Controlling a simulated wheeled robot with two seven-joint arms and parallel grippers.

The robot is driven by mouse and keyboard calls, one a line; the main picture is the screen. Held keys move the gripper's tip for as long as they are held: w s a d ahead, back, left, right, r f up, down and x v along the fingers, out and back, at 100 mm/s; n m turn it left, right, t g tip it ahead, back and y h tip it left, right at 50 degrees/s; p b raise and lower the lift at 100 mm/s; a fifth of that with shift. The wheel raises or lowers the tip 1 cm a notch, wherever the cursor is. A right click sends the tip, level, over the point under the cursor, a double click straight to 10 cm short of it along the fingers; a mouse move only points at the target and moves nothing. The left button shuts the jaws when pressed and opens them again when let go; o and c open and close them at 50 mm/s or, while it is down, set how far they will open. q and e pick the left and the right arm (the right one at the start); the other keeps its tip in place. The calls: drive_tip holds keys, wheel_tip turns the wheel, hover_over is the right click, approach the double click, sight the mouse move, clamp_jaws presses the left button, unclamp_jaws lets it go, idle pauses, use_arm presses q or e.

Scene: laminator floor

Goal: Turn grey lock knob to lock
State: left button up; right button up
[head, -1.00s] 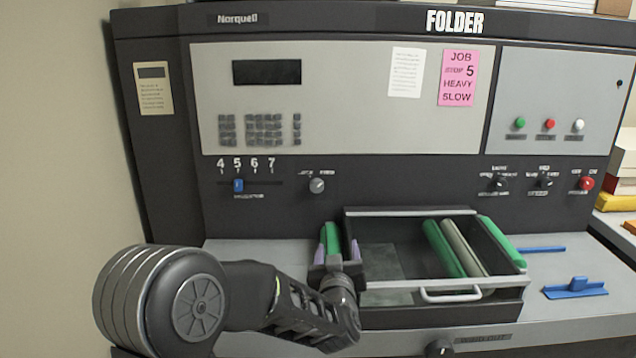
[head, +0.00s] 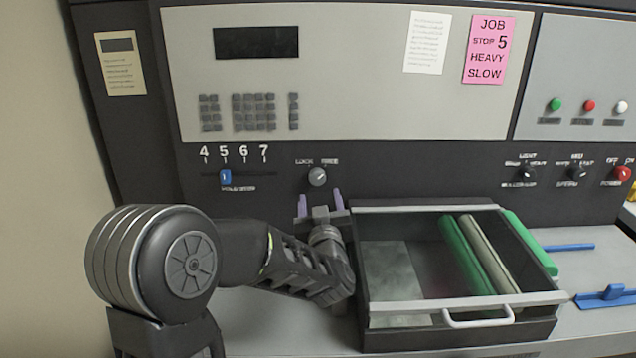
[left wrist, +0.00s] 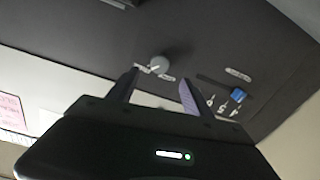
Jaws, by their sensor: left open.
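The grey lock knob (head: 317,177) sits on the dark front panel of the folder, under the words LOCK and FREE. The gripper also shows in the left wrist view (left wrist: 158,88). The fingers do not appear to touch the knob. My right gripper is not in view.
An open tray (head: 400,311) with green and pale rollers stands right of my left gripper. A blue slider (head: 225,177) at 5 is left of the knob. More knobs (head: 527,174) and a red power knob (head: 622,173) are at right. A pink note (head: 489,50) hangs above.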

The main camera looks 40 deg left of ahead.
sight(318, 180)
use_arm(q)
drive_tip(key=shift+p+x, duration=0.6)
drive_tip(key=shift+x, duration=3.3)
drive_tip(key=shift+c, duration=0.5)
clamp_jaws()
